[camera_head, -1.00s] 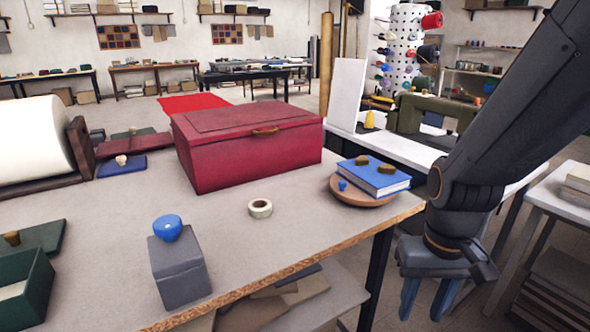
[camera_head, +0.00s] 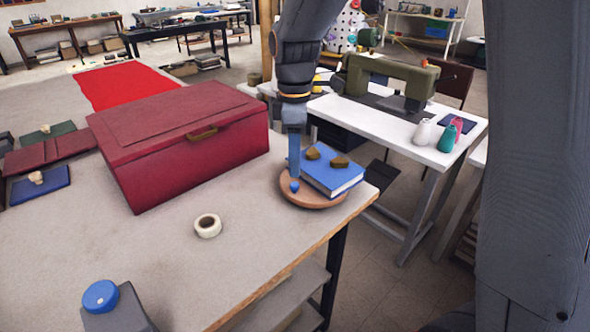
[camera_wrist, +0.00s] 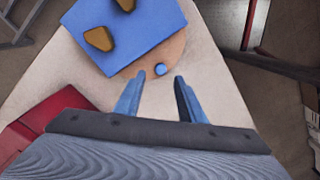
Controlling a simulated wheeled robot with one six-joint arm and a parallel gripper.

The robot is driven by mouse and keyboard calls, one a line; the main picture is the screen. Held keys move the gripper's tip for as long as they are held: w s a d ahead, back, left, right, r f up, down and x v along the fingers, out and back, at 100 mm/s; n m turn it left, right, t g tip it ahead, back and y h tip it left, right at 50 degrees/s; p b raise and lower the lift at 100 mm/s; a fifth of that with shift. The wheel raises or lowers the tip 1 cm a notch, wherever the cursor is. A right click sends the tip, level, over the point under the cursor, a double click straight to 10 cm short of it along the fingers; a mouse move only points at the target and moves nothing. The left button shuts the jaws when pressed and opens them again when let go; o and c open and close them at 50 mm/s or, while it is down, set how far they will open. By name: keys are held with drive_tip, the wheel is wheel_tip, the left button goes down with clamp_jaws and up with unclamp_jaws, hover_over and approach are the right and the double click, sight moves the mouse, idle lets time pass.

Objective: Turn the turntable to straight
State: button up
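The turntable (camera_head: 312,201) is a round wooden disc near the table's right corner. A blue book (camera_head: 335,178) lies on it with two brown pieces on top, and it sits turned at an angle to the table edge. A small blue knob (camera_head: 295,187) stands on the disc's near rim. In the wrist view the knob (camera_wrist: 161,69) lies just ahead of and between the fingertips of my gripper (camera_wrist: 159,78). The gripper is open and empty, with its blue fingers apart. In the head view my gripper (camera_head: 295,165) is above the disc, close to the knob.
A red chest (camera_head: 185,140) stands left of the turntable. A white tape roll (camera_head: 208,226) lies in front of the chest. A grey box with a blue knob (camera_head: 100,296) stands at the near edge. A white sewing table (camera_head: 440,150) is to the right.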

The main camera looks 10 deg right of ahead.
sight(295, 184)
drive_tip(key=shift+s+a+f+p, duration=0.1)
drive_tip(key=shift+f+p, duration=0.4)
drive_tip(key=shift+f, duration=2.45)
clamp_jaws()
